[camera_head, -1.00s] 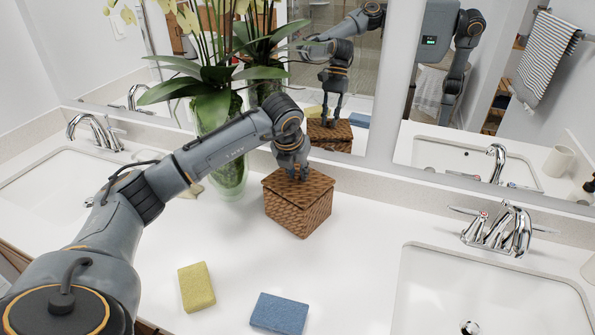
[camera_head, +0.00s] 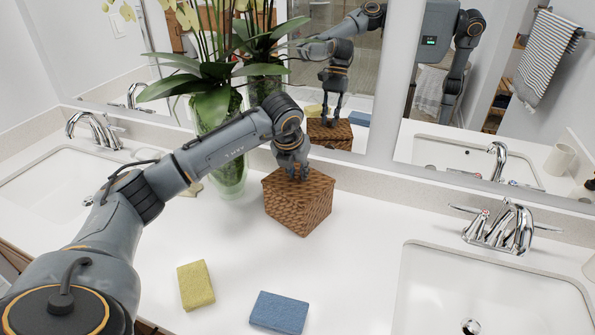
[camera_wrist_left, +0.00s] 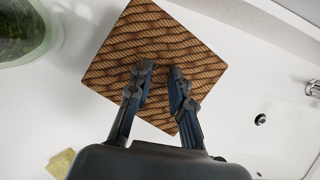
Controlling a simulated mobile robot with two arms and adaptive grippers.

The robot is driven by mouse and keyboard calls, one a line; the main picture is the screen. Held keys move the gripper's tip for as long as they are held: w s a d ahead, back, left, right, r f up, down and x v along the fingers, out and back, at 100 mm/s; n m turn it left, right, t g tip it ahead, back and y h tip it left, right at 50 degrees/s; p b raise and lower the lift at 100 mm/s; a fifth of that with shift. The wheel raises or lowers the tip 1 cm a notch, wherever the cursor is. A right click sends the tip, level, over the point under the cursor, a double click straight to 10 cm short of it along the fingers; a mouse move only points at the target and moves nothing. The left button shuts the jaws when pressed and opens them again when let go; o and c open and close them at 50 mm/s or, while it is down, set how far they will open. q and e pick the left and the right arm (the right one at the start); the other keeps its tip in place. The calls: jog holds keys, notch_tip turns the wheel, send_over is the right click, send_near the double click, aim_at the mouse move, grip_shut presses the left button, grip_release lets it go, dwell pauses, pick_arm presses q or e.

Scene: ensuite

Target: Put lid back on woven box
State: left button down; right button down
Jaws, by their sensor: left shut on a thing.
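The brown woven box (camera_head: 297,216) stands on the white counter in front of the mirror. Its woven lid (camera_head: 320,184) lies on top, and I see no clear gap between them. My left gripper (camera_head: 298,176) points down at the middle of the lid and is shut on it. In the left wrist view the lid (camera_wrist_left: 150,45) fills the middle, with the two fingers (camera_wrist_left: 160,78) over it. The exact grip point is hidden by the fingers. My right gripper is not in view.
A glass vase (camera_head: 230,170) with an orchid stands left of the box, close to my left arm. A yellow sponge (camera_head: 196,285) and a blue sponge (camera_head: 279,313) lie in front. Sinks are at left (camera_head: 60,185) and right (camera_head: 480,290). The mirror (camera_head: 395,60) is behind.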

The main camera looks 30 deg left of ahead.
pick_arm(q)
jog(key=c, duration=0.6)
grip_release()
jog(key=shift+c, duration=0.2)
jog(key=shift+r+p, duration=2.05)
jog(key=shift+r, duration=1.4)
grip_shut()
